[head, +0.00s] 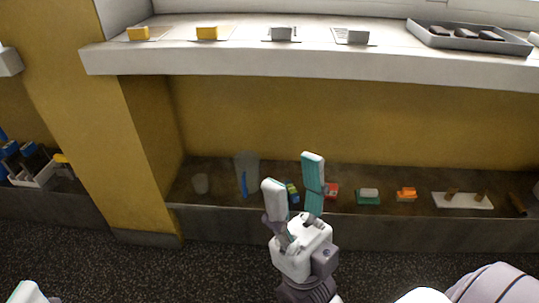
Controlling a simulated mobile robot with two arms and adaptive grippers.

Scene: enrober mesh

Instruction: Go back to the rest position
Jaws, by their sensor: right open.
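My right gripper (293,170) stands in the middle of the head view, fingers pointing up. Its two white and teal fingers are apart, with nothing held between them. It appears in front of the low dark ledge and hides part of the small items there. A white and teal tip of my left gripper (27,292) shows at the bottom left corner. The rest of it is cut off, so its opening cannot be seen.
A white shelf (240,60) holds yellow and grey blocks and a grey tray (480,47) with dark bars. The low ledge (230,208) holds a clear cup (246,172), small coloured items and a white board (463,202). A white bin (32,178) stands left. Dark floor (150,270) looks clear.

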